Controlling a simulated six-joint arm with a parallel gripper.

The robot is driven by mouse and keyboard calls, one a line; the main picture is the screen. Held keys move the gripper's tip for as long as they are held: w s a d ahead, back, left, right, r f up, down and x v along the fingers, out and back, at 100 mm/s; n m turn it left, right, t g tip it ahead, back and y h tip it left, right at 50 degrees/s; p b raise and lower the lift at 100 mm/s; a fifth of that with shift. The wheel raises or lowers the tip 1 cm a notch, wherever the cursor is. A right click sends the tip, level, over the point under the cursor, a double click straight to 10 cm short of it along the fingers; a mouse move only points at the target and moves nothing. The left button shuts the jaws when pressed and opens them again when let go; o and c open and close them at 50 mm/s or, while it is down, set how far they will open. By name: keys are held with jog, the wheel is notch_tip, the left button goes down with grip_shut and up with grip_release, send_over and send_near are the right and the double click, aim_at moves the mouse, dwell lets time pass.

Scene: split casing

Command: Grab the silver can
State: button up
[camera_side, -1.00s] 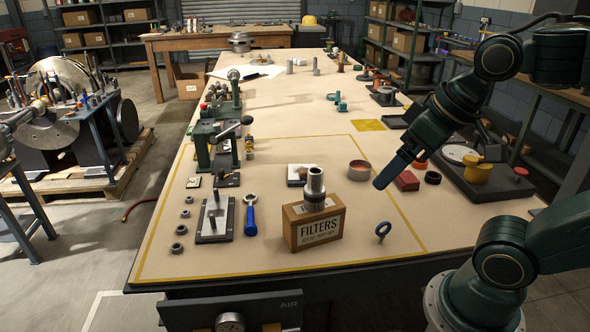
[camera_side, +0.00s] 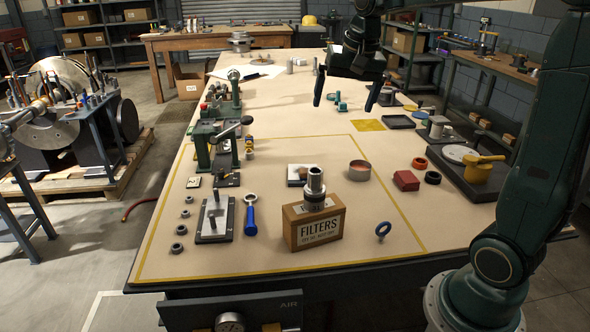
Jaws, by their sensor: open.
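A silver metal cylinder (camera_side: 315,188), the closest match to a silver can, stands upright on top of a cardboard box labelled FILTERS (camera_side: 318,228). It is narrower at the top, with a wider ringed lower part.
A red block (camera_side: 406,180) and a dark base with a yellow pot (camera_side: 480,172) lie to the right. A plate with rods (camera_side: 215,219) and a blue-handled tool (camera_side: 251,216) lie left of the box.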

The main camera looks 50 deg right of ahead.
jog(key=w+d+f+m+g, duration=0.1)
jog(key=w+d+f+m, duration=0.2)
jog(key=w+d, duration=0.35)
jog(key=m+g+y, duration=0.1)
jog(key=m+g, duration=0.1)
jog(key=m, duration=0.7)
send_over(360, 167)
jog(key=a, duration=0.2)
notch_tip(360, 167, down, 18)
jog(key=shift+s+d, duration=0.2)
jog(key=shift+s, duration=0.15)
jog(key=shift+f, duration=4.25)
jog(key=shift+f, duration=2.55)
